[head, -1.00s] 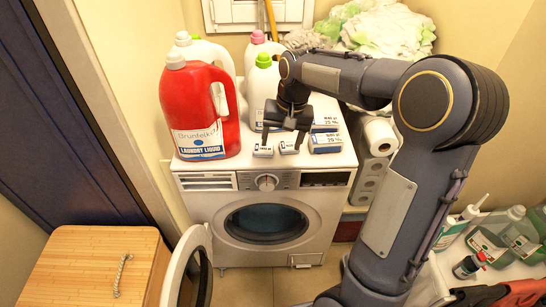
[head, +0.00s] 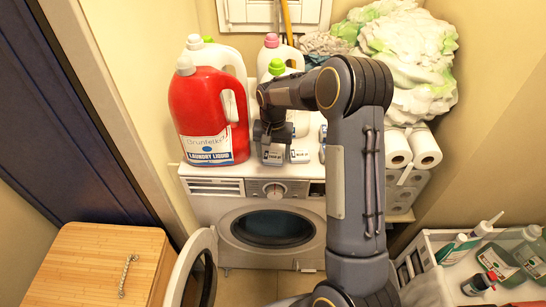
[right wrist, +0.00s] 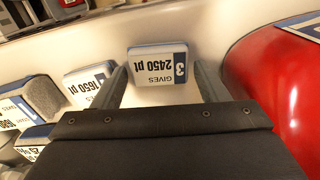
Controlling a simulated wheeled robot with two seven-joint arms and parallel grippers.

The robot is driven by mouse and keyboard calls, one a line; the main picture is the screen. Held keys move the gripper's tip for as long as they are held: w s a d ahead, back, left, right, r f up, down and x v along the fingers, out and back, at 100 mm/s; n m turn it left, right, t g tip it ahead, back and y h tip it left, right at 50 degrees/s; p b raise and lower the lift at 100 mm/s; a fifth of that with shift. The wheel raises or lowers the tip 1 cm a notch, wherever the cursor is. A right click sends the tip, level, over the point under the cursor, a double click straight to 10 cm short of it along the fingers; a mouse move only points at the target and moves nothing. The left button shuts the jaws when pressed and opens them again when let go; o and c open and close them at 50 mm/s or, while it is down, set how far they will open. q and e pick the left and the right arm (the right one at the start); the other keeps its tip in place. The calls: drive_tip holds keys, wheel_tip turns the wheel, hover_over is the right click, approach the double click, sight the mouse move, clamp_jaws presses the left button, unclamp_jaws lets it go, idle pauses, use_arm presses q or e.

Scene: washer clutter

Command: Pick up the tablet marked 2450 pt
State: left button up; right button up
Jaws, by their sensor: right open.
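The tablet marked 2450 pt (right wrist: 157,65) is a small white block with a blue edge and also bears a 3. In the right wrist view it lies flat on the white washer top, between and just ahead of the two fingers of my right gripper (right wrist: 161,70), with gaps on both sides. In the head view the tablet (head: 272,157) is at the front of the washer top, with my right gripper (head: 270,138) pointing down right at it. That gripper is open and empty. My left gripper is not in view.
A tablet marked 1650 pt (right wrist: 88,82) lies close beside one finger, with more tablets beyond it. A red laundry bottle (head: 205,112) stands close on the other side. White bottles (head: 272,50) stand behind. The washer door (head: 196,270) hangs open below.

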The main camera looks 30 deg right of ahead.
drive_tip(key=c, duration=0.7)
drive_tip(key=shift+c, duration=0.2)
drive_tip(key=shift+r, duration=0.1)
